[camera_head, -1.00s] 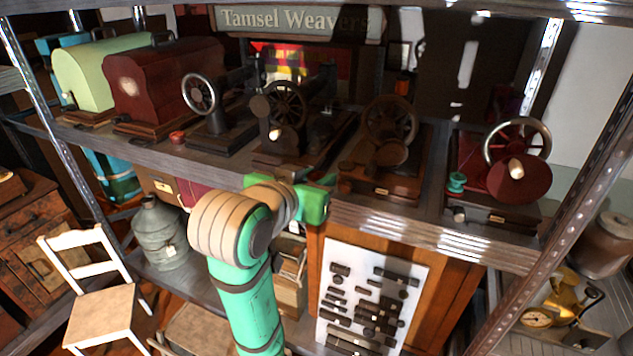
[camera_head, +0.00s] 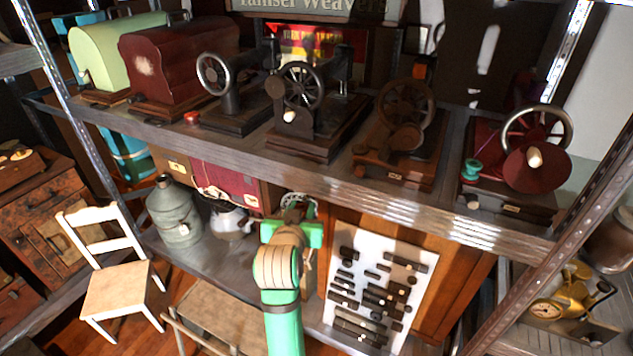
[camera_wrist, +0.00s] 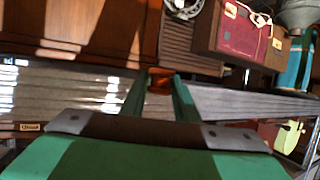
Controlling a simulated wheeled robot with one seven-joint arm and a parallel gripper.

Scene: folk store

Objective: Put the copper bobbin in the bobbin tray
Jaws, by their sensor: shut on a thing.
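My gripper (camera_wrist: 160,82) is shut on a small orange-brown bobbin, which I take as the copper bobbin (camera_wrist: 160,84). It sits between the green fingertips in the wrist view. In the head view my gripper (camera_head: 300,208) is in front of the shelving, below the front edge of the upper shelf, and the held bobbin is hidden there. I cannot make out a bobbin tray in either view. A red bobbin (camera_head: 192,118) lies on the upper shelf, and a green bobbin (camera_head: 472,169) stands by the red sewing machine at the right.
The upper shelf (camera_head: 330,187) carries several sewing machines, including a black one (camera_head: 300,88) and a brown one (camera_head: 405,115). Below are a grey can (camera_head: 175,215), a burgundy case (camera_head: 225,184) and a white tool panel (camera_head: 370,300). A white chair (camera_head: 115,285) stands left. Metal posts frame the shelving.

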